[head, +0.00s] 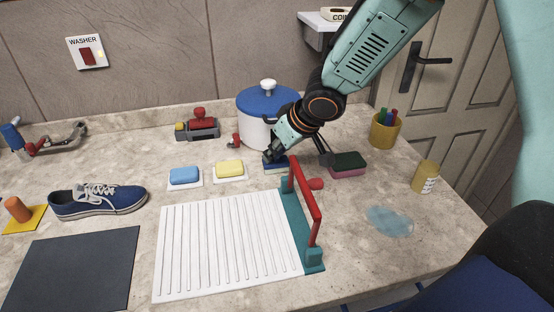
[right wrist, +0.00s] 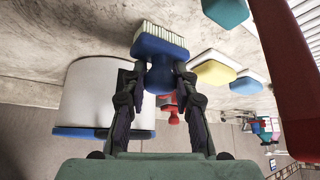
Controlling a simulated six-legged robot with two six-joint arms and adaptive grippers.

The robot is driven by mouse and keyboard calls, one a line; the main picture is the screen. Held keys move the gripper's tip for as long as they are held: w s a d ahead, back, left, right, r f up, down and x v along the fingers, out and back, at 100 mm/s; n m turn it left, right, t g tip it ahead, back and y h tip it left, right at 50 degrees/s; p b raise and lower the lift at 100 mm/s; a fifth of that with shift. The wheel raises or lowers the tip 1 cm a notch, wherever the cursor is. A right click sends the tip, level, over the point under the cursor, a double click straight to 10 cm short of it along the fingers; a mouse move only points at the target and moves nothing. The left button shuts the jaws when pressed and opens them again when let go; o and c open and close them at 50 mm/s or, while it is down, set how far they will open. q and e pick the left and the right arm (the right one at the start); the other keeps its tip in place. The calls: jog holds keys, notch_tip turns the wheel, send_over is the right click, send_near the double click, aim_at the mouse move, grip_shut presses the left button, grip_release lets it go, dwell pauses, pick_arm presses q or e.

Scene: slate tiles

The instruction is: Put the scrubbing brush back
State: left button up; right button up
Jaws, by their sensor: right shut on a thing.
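The scrubbing brush (right wrist: 160,62) has a blue body and a rounded grip, with pale bristles that face the counter in the right wrist view. My right gripper (right wrist: 160,85) is shut on its grip. In the head view the brush (head: 274,164) is partly hidden under my right gripper (head: 274,154), just in front of the blue-lidded pot and behind the ribbed white mat. I cannot tell whether the bristles touch the counter. My left gripper is not in view.
The white pot (head: 257,133) stands close behind the brush. A teal base with a red bar (head: 305,200) stands in front. Yellow soap (head: 229,168) and blue soap (head: 184,175) lie to the left. A green-and-pink sponge (head: 347,170) lies to the right, near a blue puddle (head: 390,221).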

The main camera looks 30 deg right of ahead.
jog(key=shift+f, duration=0.25)
jog(key=shift+s+r, duration=0.1)
jog(key=shift+r, duration=0.1)
jog(key=shift+f, duration=0.1)
jog(key=o, duration=1)
jog(key=shift+f, duration=0.15)
